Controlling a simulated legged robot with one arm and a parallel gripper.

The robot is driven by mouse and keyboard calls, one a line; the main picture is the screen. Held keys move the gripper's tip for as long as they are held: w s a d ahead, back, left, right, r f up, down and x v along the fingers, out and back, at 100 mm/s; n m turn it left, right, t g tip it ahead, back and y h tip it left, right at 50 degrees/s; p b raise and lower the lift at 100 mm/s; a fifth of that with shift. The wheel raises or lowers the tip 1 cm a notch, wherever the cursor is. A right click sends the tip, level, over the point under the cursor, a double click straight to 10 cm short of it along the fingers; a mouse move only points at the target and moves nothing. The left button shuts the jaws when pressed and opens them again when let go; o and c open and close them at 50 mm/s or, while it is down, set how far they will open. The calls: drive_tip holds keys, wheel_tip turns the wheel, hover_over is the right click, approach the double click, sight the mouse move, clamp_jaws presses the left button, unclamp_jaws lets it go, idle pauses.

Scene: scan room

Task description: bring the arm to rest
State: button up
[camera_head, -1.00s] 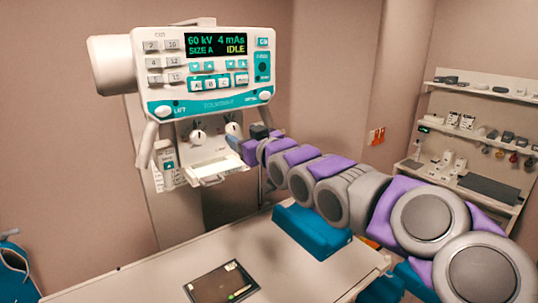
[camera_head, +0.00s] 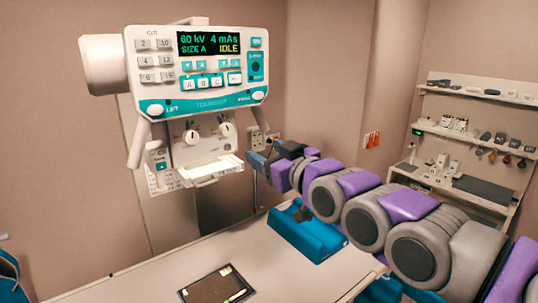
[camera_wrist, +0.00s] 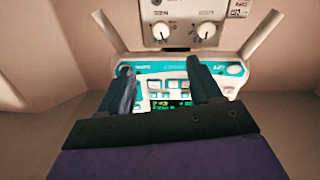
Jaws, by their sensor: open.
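My gripper (camera_head: 264,158) is at the end of my purple and grey arm in the head view, in front of and to the right of the x-ray console's lower part. In the wrist view my gripper (camera_wrist: 160,85) shows two dark fingers spread apart with nothing between them. The x-ray console (camera_head: 205,98) is white and teal, and its screen reads 60 kV, 4 mAs, SIZE A, IDLE. In the wrist view the console (camera_wrist: 228,72) appears upside down beyond the fingers. The gripper looks apart from it.
A pale table (camera_head: 130,290) lies below, with a dark flat panel (camera_head: 217,288) on it. A blue block (camera_head: 305,236) sits under my arm. Shelves (camera_head: 470,137) with small items stand at the right. A blue bag-like thing (camera_head: 8,275) is at the left edge.

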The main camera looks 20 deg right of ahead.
idle(0.3)
drive_tip(key=s+a+f+m+g+h+b, duration=0.1)
drive_tip(key=s+a+f+g+b, duration=0.35)
drive_tip(key=f, duration=0.95)
drive_tip(key=s+a+f+g+h+b, duration=0.2)
drive_tip(key=s+f+g, duration=0.5)
drive_tip(key=f, duration=0.6)
drive_tip(key=s+f+m+g+h+b, duration=0.1)
drive_tip(key=s+f+m+g+b, duration=0.1)
drive_tip(key=s+f+g, duration=0.2)
drive_tip(key=s+d+f+m+g+h+b, duration=0.1)
drive_tip(key=s+f+m+g+b, duration=0.1)
drive_tip(key=s+f, duration=0.9)
drive_tip(key=s+g, duration=0.1)
drive_tip(key=s, duration=0.7)
drive_tip(key=shift+s+d+f+g+b, duration=0.2)
drive_tip(key=shift+s+f+g+b, duration=0.1)
drive_tip(key=shift+s+g+b, duration=0.1)
